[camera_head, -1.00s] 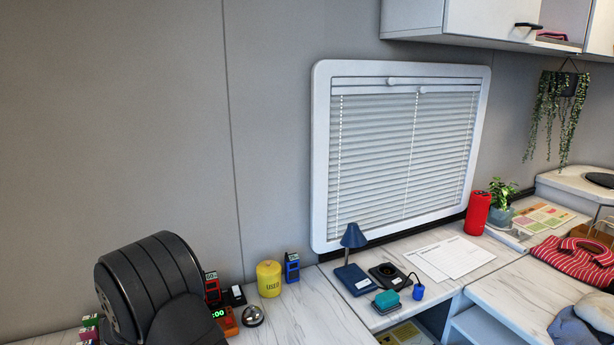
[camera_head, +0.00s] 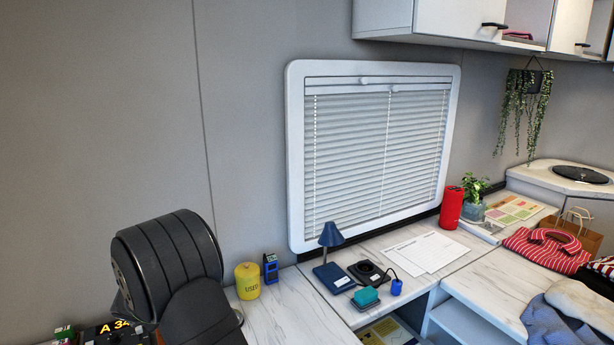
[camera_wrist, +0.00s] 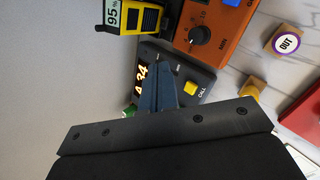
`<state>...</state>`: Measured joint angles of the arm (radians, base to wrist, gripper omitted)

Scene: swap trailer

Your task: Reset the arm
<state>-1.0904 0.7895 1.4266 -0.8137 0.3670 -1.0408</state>
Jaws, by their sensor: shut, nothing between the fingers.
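My gripper (camera_wrist: 160,76) shows in the wrist view as two blue fingers, shut together with nothing between them. They point at a dark box (camera_wrist: 206,78) with a lit "A 34" display and a yellow CALL button; I cannot tell whether they touch it. In the head view, my arm fills the lower left, its fingers are hidden, and the lit "A 34" display (camera_head: 121,326) shows beneath it.
Around the gripper are an orange panel with a knob (camera_wrist: 215,28), a yellow-black device reading 95% (camera_wrist: 141,17) and a round OUT sign (camera_wrist: 286,42). A yellow canister (camera_head: 248,281) and a blue device (camera_head: 270,267) stand right of my arm. A blue lamp (camera_head: 330,240) stands beyond.

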